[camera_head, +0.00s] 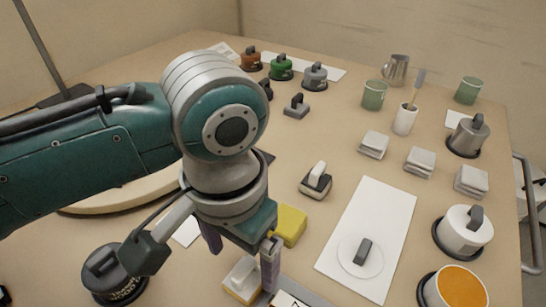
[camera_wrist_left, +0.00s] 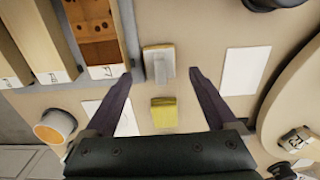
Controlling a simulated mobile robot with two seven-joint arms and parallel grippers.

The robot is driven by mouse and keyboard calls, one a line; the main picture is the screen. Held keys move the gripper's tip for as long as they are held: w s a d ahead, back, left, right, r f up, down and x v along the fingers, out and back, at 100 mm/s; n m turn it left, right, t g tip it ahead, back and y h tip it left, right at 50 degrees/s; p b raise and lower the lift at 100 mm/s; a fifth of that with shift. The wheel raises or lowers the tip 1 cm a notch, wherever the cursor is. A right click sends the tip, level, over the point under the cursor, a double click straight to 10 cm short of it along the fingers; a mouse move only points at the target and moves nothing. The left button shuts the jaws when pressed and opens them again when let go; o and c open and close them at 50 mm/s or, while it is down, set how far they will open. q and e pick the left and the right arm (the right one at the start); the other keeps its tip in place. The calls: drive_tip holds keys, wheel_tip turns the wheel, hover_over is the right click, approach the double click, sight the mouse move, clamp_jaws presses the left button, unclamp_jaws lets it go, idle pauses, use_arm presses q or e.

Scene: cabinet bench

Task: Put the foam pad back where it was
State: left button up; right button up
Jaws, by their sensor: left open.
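A plain yellow block (camera_head: 291,226), which looks like the foam pad, lies on the bench just beyond my left gripper. It also shows in the left wrist view (camera_wrist_left: 164,112), below the line between the fingertips. My right gripper is out of view.
A long white mat (camera_head: 383,215) with a handled disc lies to the right. A black-and-white handled block (camera_head: 316,182) lies beyond. A dark round pot (camera_head: 110,275) stands left. Cups and weights stand farther back. A white card (camera_wrist_left: 245,70) lies flat.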

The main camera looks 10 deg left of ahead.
sight(243, 269)
use_arm(q)
wheel_tip(243, 269, up, 8)
drive_tip(key=p, duration=0.2)
drive_tip(key=s+d+f+t+h, duration=0.1)
drive_tip(key=s+d+h, duration=0.15)
drive_tip(key=s, duration=0.25)
drive_tip(key=s+a+r+n+t+y, duration=0.1)
drive_tip(key=s+a+n+t+y, duration=0.1)
drive_tip(key=s+a, duration=0.5)
drive_tip(key=a, duration=0.4)
drive_tip(key=shift+a+r+t, duration=0.3)
drive_tip(key=shift+a, duration=0.1)
drive_tip(key=shift+d, duration=0.1)
